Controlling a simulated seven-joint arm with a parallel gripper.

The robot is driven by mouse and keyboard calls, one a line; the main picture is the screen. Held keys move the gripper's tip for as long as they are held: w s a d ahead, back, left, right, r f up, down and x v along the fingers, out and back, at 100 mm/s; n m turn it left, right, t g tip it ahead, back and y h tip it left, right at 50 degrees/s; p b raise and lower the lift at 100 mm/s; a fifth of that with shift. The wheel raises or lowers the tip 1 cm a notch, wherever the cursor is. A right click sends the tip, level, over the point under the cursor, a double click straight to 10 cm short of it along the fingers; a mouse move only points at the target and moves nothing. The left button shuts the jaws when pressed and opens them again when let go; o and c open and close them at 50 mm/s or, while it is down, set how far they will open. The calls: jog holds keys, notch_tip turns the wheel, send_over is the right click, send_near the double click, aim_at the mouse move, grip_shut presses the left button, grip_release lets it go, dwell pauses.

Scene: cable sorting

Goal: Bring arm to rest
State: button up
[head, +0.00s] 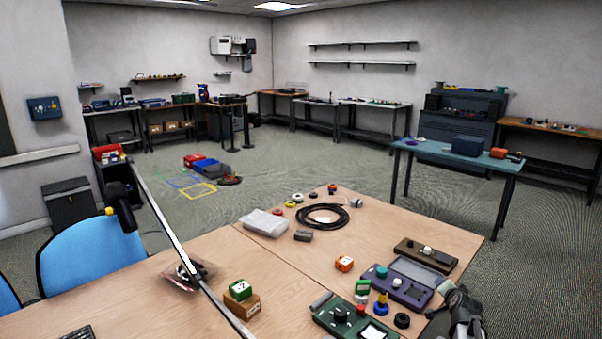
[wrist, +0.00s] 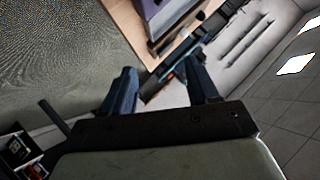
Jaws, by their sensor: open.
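My gripper (wrist: 158,66) shows in the wrist view with its two dark fingers spread apart and nothing between them. Beyond the fingers, the wrist view shows a table edge, a purple-grey box (wrist: 162,14) and the tilted room. In the head view, what looks like part of my arm (head: 466,312) stands at the lower right, beside the right edge of the wooden table (head: 210,262). The fingers cannot be made out there. A black cable coil (head: 322,216) lies flat on the table, apart from my arm.
Near my arm on the table are a purple case (head: 420,296), a green device (head: 335,318), a brown block (head: 425,254) and several small parts.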

jog(key=s+d+f+n+g+h, duration=0.15)
jog(key=d+f+n, duration=0.25)
jog(key=f+n, duration=0.5)
jog(key=s+a+f+n+g+y, duration=0.1)
jog(key=s+a+f+g, duration=0.2)
jog(key=s+a+f, duration=0.55)
jog(key=s+a+f+n+g+y, duration=0.15)
jog(key=s+a+f+g, duration=0.35)
jog(key=f, duration=0.6)
jog(key=s+a+f+g+y, duration=0.1)
jog(key=s+a+f, duration=0.4)
jog(key=s+a, duration=0.25)
jog(key=s+a+f+g+y, duration=0.1)
jog(key=s+a+f+g, duration=0.1)
jog(key=s+a+f, duration=0.5)
jog(key=s+a+g, duration=0.2)
jog(key=s+g, duration=0.1)
jog(key=s, duration=0.7)
jog(key=s+a+f+g, duration=0.1)
jog(key=s+a+g, duration=0.2)
jog(key=s, duration=0.8)
jog(key=shift+s+a, duration=0.2)
jog(key=shift+a, duration=0.1)
